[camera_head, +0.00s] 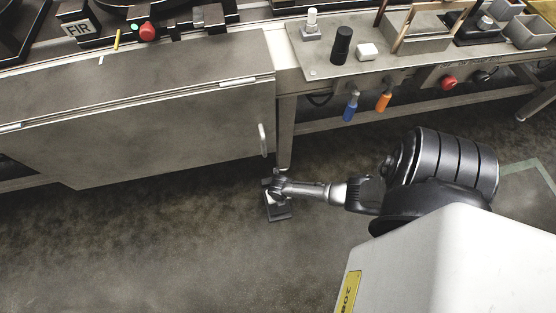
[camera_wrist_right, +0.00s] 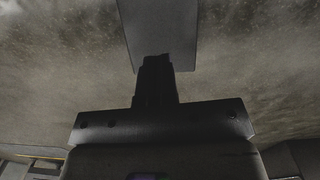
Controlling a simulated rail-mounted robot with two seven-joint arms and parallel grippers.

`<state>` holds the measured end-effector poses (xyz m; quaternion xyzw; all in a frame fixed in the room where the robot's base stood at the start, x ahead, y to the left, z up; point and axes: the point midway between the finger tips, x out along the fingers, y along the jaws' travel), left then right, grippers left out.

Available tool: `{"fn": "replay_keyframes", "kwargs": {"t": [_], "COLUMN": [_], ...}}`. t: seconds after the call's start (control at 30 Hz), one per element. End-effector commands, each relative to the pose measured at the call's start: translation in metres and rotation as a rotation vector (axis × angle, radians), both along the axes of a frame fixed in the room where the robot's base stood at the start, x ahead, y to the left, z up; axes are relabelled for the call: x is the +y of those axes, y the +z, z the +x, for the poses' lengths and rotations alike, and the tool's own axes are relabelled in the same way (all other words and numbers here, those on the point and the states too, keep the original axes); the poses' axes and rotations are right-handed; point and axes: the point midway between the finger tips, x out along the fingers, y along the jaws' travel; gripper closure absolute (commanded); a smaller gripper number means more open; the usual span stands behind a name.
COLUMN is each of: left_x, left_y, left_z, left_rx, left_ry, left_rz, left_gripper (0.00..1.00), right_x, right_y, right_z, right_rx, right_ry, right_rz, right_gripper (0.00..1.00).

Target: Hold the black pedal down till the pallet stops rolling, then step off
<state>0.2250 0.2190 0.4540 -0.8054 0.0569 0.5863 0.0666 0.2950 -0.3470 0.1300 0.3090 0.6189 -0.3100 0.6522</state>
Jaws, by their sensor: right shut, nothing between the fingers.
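The black pedal (camera_head: 278,213) lies on the floor in front of the conveyor bench. My right gripper (camera_head: 271,184) reaches down over its far part, which is partly hidden. In the right wrist view the pedal plate (camera_wrist_right: 160,25) lies beyond my right fingertips (camera_wrist_right: 156,62), which overlap its edge. The fingers are shut with nothing between them. They look to be at or very near the plate; I cannot tell whether it is pressed. A dark piece of equipment (camera_head: 100,28) shows at the top left; I cannot tell if it is the pallet. My left gripper is not in view.
The bench's grey front panel (camera_head: 150,120) and a bench leg (camera_head: 285,140) stand just behind the pedal. Blue (camera_head: 351,106) and orange (camera_head: 383,102) handles hang below. Floor left of the pedal is clear.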

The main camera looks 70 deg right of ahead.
Motion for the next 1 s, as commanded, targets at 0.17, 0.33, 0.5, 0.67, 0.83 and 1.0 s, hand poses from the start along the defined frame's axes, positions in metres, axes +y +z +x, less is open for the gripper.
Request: {"fn": "replay_keyframes", "kwargs": {"t": [0.17,0.33,0.5,0.67,0.83,1.0], "left_x": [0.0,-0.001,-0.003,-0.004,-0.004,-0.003], "left_y": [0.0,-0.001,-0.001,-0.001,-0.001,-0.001], "left_z": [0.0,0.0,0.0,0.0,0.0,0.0], "left_rx": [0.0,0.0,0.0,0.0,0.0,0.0], "left_ry": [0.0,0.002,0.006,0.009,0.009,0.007], "left_rz": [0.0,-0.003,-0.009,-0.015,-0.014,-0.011], "left_gripper": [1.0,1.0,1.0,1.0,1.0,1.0], "right_x": [0.002,0.003,0.004,0.005,0.005,0.007], "right_y": [-0.005,-0.01,-0.015,-0.019,-0.024,-0.029], "right_z": [-0.001,-0.001,-0.002,-0.003,-0.004,-0.004], "right_rx": [0.0,0.001,0.0,0.001,0.0,0.001], "right_ry": [-0.001,0.0,0.0,0.0,0.0,-0.001], "right_rz": [0.001,0.001,0.001,0.001,0.0,0.001], "right_gripper": [1.0,1.0,1.0,1.0,1.0,1.0]}}
